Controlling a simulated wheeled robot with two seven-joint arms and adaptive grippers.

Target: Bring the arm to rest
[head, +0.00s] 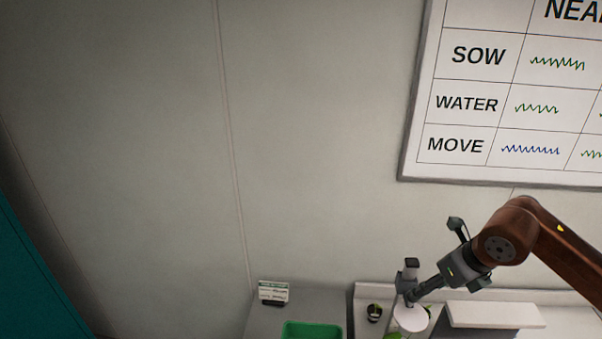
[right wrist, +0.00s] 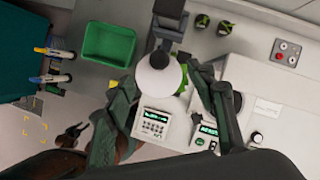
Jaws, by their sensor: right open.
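My right arm (head: 525,235) comes in from the right in the head view, bent and raised over the bench. Its gripper (head: 407,293) hangs above a white round disc (head: 411,319). In the right wrist view the two dark fingers of this gripper (right wrist: 163,82) stand wide apart. The white round thing with a dark centre (right wrist: 157,78) shows between them, with bits of green beside it. I cannot tell the distance between it and the fingers. My left gripper is not in view.
A green tray (right wrist: 109,45) lies on the bench, with small plant pots (right wrist: 225,28) nearby. Devices with displays (right wrist: 155,118) stand below the fingers. A red-button box (right wrist: 287,52) is at right. A teal cabinet (head: 35,270) is at left. A chart (head: 500,90) hangs on the wall.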

